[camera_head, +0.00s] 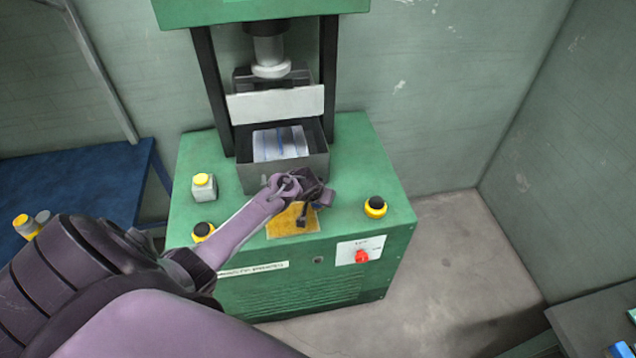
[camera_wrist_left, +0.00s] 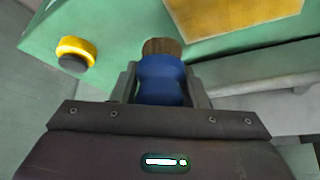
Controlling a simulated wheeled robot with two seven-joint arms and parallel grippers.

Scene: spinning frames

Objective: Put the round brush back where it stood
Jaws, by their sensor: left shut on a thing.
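The round brush (camera_wrist_left: 160,82) has a blue grip and brown bristles. In the left wrist view it stands between the two fingers of my left gripper (camera_wrist_left: 160,95), which is shut on it. In the head view my left gripper (camera_head: 306,212) is over the front of the green machine's top, by a yellow-brown mat (camera_head: 285,225). I cannot pick out the brush in the head view. The mat also shows at the top of the left wrist view (camera_wrist_left: 235,14), apart from the brush. My right gripper is not in view.
The green press (camera_head: 330,275) has an open dark box (camera_head: 320,163) behind my gripper. Yellow-and-black buttons (camera_head: 375,207) sit on its front corners, with a red knob (camera_head: 361,257) on the front. A blue table (camera_head: 90,190) stands left. The machine's top right is mostly clear.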

